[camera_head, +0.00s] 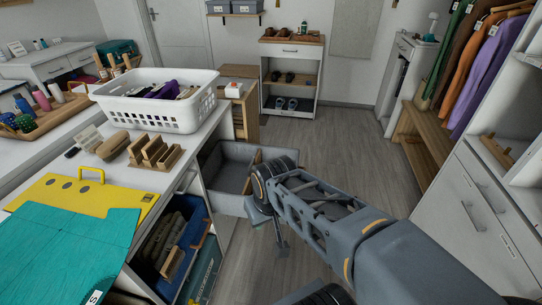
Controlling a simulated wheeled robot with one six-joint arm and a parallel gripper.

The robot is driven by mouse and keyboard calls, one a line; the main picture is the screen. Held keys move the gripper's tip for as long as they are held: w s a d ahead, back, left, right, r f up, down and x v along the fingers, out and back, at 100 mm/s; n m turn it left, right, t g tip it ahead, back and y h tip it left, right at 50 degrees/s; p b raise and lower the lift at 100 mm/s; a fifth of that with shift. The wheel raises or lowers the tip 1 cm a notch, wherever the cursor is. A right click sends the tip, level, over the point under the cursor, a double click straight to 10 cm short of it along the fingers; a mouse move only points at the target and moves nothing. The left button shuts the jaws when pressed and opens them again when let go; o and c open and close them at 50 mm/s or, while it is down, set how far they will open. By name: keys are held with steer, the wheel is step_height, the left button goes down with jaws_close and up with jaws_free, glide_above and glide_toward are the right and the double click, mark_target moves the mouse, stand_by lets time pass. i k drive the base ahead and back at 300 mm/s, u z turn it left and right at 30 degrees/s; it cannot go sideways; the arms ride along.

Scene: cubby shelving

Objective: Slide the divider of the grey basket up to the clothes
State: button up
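The grey basket (228,172) stands out from the white cabinet in the middle of the view, with a bare inside at its left. A narrow wooden piece, which looks like its divider (256,158), shows upright near my wrist. My arm hides the basket's right part, and I see no clothes in the visible part. My gripper (268,224) points down at the basket's front right, seen from the side. Its fingers are dark and small here, so I cannot tell whether they are open or touching anything.
A blue bin (196,226) with folded dark clothes (166,240) sits in the cabinet below the worktop. Grey floor (340,140) is clear behind my arm.

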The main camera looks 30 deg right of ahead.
mark_target(247, 191)
steer(key=z, duration=0.85)
steer(key=i, duration=0.95)
steer(key=u, duration=1.65)
